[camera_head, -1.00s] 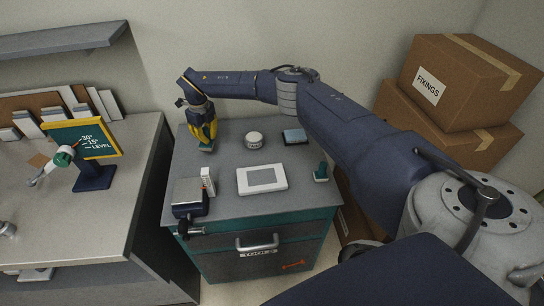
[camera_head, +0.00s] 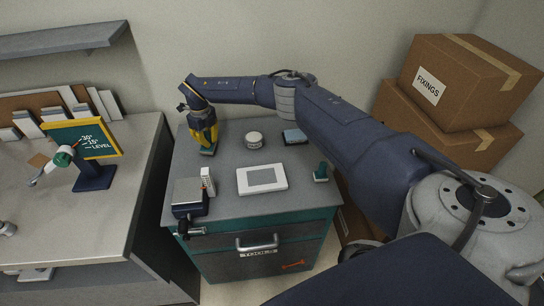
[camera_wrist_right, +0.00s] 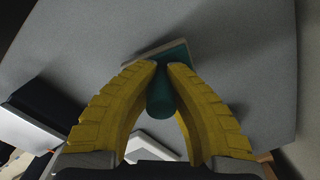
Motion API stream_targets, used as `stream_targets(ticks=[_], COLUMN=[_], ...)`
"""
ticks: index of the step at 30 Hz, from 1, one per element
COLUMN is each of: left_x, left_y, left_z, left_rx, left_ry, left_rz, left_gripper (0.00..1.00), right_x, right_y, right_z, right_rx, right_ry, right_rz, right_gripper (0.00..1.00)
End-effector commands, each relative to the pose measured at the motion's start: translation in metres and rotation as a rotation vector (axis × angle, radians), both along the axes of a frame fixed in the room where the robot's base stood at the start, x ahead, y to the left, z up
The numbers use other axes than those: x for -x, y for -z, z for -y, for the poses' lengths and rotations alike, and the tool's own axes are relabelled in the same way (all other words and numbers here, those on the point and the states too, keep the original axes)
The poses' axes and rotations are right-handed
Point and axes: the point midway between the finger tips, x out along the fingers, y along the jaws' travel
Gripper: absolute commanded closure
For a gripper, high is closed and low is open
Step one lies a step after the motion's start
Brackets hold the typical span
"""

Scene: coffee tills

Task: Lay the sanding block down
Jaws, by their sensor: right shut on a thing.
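My right gripper (camera_head: 206,145), with yellow fingers, points down over the back left of the grey tool cabinet top (camera_head: 225,160). It is shut on the sanding block (camera_head: 208,152), of which a teal and pale edge shows below the fingertips. In the right wrist view the fingers (camera_wrist_right: 163,66) close around the block's teal round handle (camera_wrist_right: 160,97), and its flat teal plate with a pale edge (camera_wrist_right: 178,53) lies beyond them. The block is at or just above the top; I cannot tell whether it touches. My left gripper is not in view.
On the cabinet top are a round tin (camera_head: 254,139), a small blue-topped block (camera_head: 294,136), a white-framed pad (camera_head: 262,178), a teal item (camera_head: 320,172), a white box (camera_head: 208,181) and a vise (camera_head: 188,196).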

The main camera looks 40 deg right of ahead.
Motion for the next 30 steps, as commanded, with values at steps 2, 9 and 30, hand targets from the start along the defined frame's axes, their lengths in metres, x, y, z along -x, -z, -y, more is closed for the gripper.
stream_targets(ticks=[2, 9, 30], left_x=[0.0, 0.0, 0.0], left_y=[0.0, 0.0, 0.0], left_z=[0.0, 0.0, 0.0], left_rx=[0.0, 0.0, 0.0], left_ry=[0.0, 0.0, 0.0], left_rz=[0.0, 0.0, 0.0], left_gripper=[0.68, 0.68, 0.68], right_x=[0.0, 0.0, 0.0], right_y=[0.002, 0.008, 0.018], right_z=[0.0, 0.0, 0.0], right_rx=[0.0, 0.0, 0.0], right_ry=[0.0, 0.0, 0.0], right_rz=[0.0, -0.001, 0.0], right_gripper=[1.0, 1.0, 0.68])
